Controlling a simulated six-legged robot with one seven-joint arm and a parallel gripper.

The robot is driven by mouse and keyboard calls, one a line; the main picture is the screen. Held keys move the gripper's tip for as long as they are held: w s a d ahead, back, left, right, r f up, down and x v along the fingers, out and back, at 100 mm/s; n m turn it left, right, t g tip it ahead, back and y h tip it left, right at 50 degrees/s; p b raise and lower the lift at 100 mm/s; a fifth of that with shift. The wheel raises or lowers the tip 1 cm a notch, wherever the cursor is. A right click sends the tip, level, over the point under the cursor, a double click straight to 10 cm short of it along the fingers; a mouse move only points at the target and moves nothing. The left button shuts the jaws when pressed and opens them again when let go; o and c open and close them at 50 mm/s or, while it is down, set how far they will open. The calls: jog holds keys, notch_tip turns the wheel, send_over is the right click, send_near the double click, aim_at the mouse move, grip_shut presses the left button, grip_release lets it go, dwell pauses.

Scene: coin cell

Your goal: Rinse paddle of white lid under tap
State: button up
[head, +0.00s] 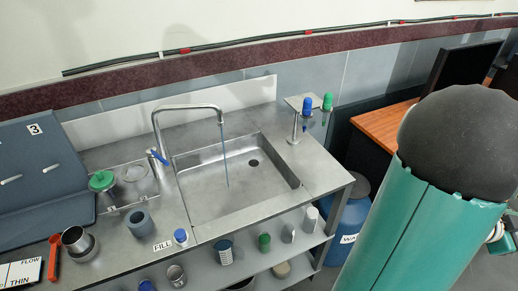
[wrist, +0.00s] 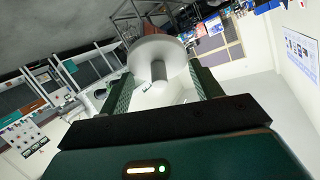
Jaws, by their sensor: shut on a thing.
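In the wrist view my gripper (wrist: 160,76) is shut on the knob of a white lid (wrist: 158,50). The lid's round top faces the wrist camera. Thin reddish-grey bars show beyond the lid's edge, but I cannot tell whether they belong to its paddle. In the head view the metal tap (head: 188,107) arches over the sink (head: 205,187), and a thin blue stream of water (head: 226,165) falls from its spout into the basin. The tap's blue lever (head: 159,157) is at its base. Neither my gripper nor the lid shows in the head view.
My green arm fills the right of the head view. Jars, including a green-lidded one (head: 102,182), stand left of the sink. A small stand with blue- and green-topped items (head: 308,104) is behind its right corner. A blue barrel (head: 346,222) stands beside the counter.

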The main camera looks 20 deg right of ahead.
jog(key=shift+s+a+r, duration=0.3)
jog(key=shift+s+r, duration=0.1)
jog(key=shift+s, duration=0.35)
jog(key=shift+s+a+r, duration=0.35)
jog(key=shift+s+r, duration=0.05)
jog(key=shift+s, duration=0.4)
jog(key=shift+s+a+r, duration=0.3)
jog(key=shift+s+r, duration=0.1)
jog(key=shift+s, duration=0.35)
